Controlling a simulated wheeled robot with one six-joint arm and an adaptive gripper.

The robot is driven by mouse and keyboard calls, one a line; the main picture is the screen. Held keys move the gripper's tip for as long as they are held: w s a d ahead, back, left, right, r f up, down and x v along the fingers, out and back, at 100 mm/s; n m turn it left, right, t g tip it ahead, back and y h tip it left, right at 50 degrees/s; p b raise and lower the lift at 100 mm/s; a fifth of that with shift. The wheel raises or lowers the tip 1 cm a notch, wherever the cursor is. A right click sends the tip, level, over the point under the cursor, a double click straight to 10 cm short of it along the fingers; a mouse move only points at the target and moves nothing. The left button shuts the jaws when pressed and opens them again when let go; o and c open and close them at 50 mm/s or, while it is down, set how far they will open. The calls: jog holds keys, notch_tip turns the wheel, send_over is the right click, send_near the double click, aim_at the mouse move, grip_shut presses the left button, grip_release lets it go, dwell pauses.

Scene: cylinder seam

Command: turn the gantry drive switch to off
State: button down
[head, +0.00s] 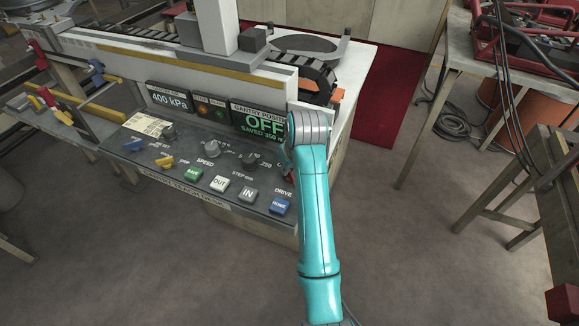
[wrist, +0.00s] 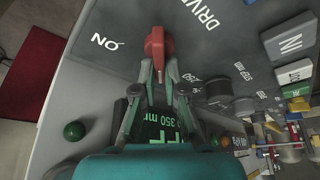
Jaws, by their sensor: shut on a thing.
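The drive switch is a red knob (wrist: 154,45) on the dark panel, with the words DRIVE and ON printed near it in the wrist view. My gripper (wrist: 158,76) is shut on this knob, one finger on each side. In the head view only a bit of red switch (head: 290,177) shows beside my teal arm, which hides the rest and my fingers. The gantry display (head: 262,124) reads OFF in green, with SAVED 350 below.
Black knobs (head: 249,159) sit close by.

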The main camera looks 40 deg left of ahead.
jog(key=c, duration=1.2)
grip_release()
jog(key=shift+c, duration=0.2)
jog(key=shift+v, duration=3.75)
jog(key=shift+s, duration=0.1)
